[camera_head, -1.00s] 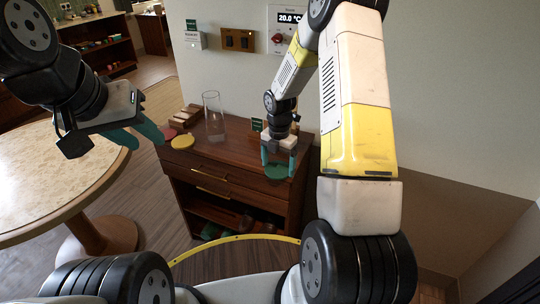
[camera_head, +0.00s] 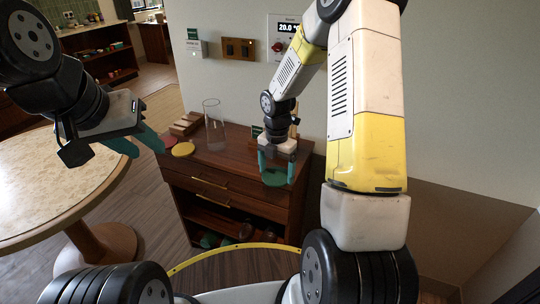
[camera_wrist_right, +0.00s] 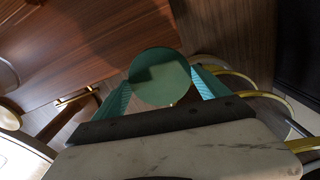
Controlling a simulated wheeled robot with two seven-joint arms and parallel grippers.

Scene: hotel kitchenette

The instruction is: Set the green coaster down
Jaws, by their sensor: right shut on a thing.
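The green coaster (camera_head: 274,178) is a thin round disc, gripped between the teal fingers of my right gripper (camera_head: 276,168). The head view shows it flat over the front right part of the wooden cabinet top (camera_head: 233,167); I cannot tell whether it touches the wood. In the right wrist view the coaster (camera_wrist_right: 160,76) lies between the two fingertips, with a shadow across part of it. My left gripper (camera_head: 137,143) hangs open and empty at the left, between the round table and the cabinet.
A clear glass (camera_head: 213,124), a yellow disc (camera_head: 183,149), a red disc (camera_head: 167,141) and wooden blocks (camera_head: 186,123) stand on the cabinet's left side. A small green sign (camera_head: 257,131) stands behind my right gripper. The cabinet top's middle is clear.

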